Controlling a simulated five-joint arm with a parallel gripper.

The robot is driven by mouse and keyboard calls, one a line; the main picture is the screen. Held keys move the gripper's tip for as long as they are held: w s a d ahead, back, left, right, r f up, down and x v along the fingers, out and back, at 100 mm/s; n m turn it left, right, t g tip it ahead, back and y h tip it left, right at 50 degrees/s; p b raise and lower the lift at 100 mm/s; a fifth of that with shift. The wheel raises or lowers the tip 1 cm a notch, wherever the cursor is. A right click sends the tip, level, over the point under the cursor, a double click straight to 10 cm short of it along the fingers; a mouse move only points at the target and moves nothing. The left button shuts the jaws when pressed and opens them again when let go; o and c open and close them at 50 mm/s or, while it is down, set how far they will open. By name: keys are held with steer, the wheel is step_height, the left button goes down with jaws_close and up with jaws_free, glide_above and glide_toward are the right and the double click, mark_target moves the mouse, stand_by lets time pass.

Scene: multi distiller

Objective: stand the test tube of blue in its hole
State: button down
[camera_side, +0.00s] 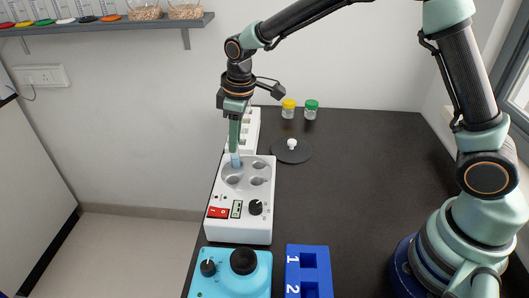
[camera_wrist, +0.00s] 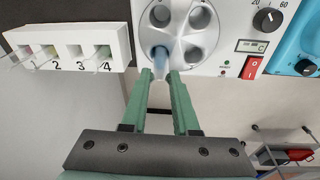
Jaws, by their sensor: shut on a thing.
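My gripper (camera_side: 235,148) points down, with its green fingers shut on the test tube of blue (camera_side: 236,161). The tube is upright in the side view, at the far left hole of the white heater block (camera_side: 232,225). Its lower end appears to be in or right at that hole; I cannot tell how deep. In the wrist view, the blue tube (camera_wrist: 160,57) shows just ahead of my gripper's fingertips (camera_wrist: 161,74), over one of several round holes in the block's top (camera_wrist: 178,34). The other holes look empty.
A white numbered rack (camera_wrist: 70,45) with coloured slots stands beside the block. A turquoise device (camera_side: 232,282) and a blue numbered block (camera_side: 308,262) are in front. A black disc (camera_side: 305,153) and yellow-capped (camera_side: 289,108) and green-capped (camera_side: 311,109) jars are behind.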

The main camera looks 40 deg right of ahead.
steer(key=shift+f, duration=0.95)
steer(key=c, duration=0.6)
jaws_free()
steer(key=shift+r, duration=3.45)
steer(key=shift+r, duration=0.1)
